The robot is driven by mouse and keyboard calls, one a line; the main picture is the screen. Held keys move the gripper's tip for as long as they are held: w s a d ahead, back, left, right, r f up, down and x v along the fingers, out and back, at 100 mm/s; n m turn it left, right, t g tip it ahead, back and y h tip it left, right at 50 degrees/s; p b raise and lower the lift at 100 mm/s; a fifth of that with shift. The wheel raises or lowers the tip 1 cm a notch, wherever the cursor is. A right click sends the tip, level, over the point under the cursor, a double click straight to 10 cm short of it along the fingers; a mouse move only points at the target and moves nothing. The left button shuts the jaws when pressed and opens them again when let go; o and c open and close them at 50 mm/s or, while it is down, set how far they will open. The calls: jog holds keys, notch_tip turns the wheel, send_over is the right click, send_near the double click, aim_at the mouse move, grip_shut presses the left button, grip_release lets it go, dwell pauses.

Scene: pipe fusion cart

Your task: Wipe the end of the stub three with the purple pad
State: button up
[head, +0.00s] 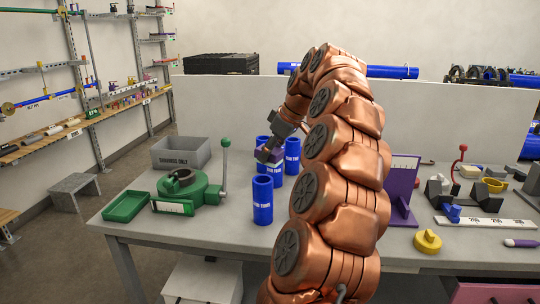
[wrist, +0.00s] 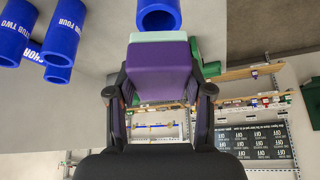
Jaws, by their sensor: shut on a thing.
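My gripper (head: 272,150) is shut on the purple pad (wrist: 158,72), which has a pale mint strip along its far edge in the wrist view. Another blue stub (head: 263,203) stands nearer the front.
A green clamp (head: 185,192), a green tray (head: 126,206) and a grey bin (head: 181,152) are left of the stubs. A purple stand (head: 403,188), a yellow knob (head: 428,241) and a white strip (head: 485,222) are to the right. My arm hides the middle of the table.

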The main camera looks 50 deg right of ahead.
jog(key=shift+r, duration=0.45)
jog(key=shift+s, duration=0.1)
jog(key=s+d, duration=0.4)
jog(key=s, duration=0.2)
jog(key=shift+s+d, duration=0.2)
jog(key=shift+d, duration=0.05)
dwell(0.7)
